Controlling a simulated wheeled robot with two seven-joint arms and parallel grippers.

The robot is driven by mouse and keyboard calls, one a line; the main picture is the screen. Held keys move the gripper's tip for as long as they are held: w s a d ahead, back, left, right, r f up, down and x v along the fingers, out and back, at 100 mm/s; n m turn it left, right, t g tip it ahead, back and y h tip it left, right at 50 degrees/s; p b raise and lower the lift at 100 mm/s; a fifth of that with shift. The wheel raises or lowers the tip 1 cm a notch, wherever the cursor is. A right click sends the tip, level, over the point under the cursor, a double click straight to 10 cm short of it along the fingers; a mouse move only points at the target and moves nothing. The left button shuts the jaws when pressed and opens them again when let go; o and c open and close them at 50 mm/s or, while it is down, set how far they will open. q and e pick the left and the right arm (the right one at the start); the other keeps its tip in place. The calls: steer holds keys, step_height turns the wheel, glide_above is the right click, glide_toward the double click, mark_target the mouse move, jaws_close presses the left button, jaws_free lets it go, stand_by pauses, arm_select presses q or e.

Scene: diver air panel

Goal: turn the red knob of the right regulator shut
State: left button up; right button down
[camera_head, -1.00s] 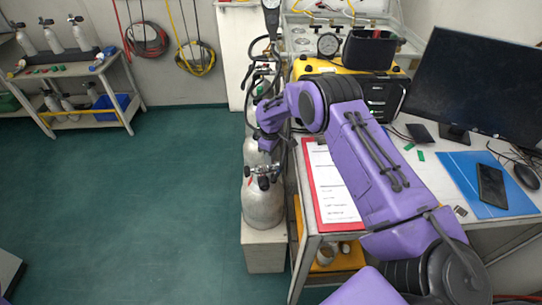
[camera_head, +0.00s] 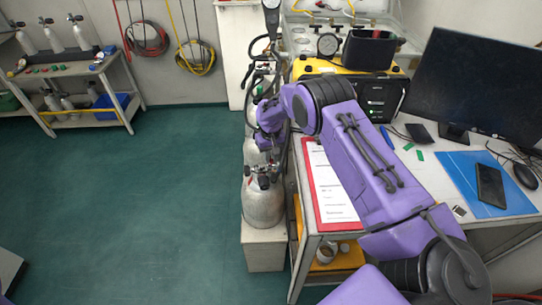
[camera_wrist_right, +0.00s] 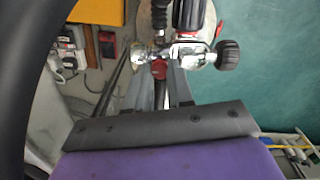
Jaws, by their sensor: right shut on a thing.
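My right gripper (camera_head: 264,143) is at the row of silver cylinders left of the desk. In the right wrist view its two grey fingers (camera_wrist_right: 159,77) are shut on a red knob (camera_wrist_right: 159,69), of which only a small part shows between the fingertips. The knob sits on a chrome regulator fitting (camera_wrist_right: 187,50) with a black knob (camera_wrist_right: 229,53) on its right side. In the head view my gripper and wrist hide the red knob. The front silver cylinder (camera_head: 262,206) stands upright below my gripper. My left gripper is in neither view.
Black hoses (camera_head: 253,75) hang behind my gripper. The desk (camera_head: 445,185) on the right carries a red clipboard (camera_head: 331,190), a monitor (camera_head: 482,80) and a yellow-and-black case (camera_head: 385,95). The green floor (camera_head: 150,200) on the left is clear.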

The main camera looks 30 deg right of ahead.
mark_target(271, 160)
stand_by(0.3)
steer(key=c, duration=1)
jaws_free()
step_height(271, 160, up, 10)
steer(key=shift+r+b, duration=0.25)
steer(key=shift+b, duration=0.6)
